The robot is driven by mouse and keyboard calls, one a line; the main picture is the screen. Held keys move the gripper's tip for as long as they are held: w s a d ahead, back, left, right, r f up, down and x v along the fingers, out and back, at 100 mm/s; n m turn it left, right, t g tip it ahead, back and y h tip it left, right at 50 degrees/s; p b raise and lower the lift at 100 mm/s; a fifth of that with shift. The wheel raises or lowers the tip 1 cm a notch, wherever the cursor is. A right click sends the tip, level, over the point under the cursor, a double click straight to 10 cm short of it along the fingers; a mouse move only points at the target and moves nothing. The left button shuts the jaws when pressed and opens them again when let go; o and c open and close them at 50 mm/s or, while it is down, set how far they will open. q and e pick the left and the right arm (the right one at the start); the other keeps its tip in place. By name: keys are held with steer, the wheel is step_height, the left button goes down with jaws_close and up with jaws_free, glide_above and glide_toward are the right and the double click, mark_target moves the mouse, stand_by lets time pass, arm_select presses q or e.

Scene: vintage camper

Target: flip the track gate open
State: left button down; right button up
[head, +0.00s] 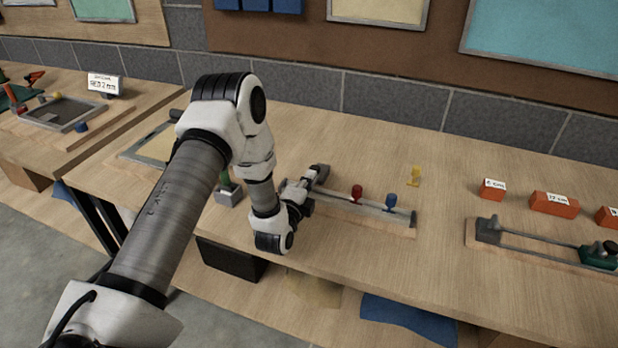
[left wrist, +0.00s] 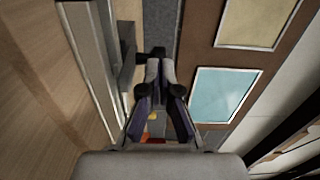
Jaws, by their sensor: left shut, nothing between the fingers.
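A low track (head: 345,209) on a thin wooden base lies on the workbench, with a red knob piece (head: 357,193) and a blue knob piece (head: 390,202) standing at it. My left gripper (head: 318,172) is at the track's left end, shut and empty. In the left wrist view the gripper's fingertips (left wrist: 157,58) are together, close beside a grey upright plate (left wrist: 127,62) by the long rail (left wrist: 93,65). This plate may be the gate; I cannot tell whether the fingers touch it. My arm and gripper partly hide the left end. My right gripper is not in view.
Orange labelled blocks (head: 553,203) and another rail device with a green part (head: 598,257) are to the right. The bench (head: 350,260) is clear in front of the track. A tiled wall rises behind.

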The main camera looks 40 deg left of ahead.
mark_target(315, 167)
arm_select(q)
steer(key=b+x, duration=0.1)
steer(key=x, duration=0.3)
steer(key=shift+w, duration=0.2)
steer(key=shift+r, duration=0.2)
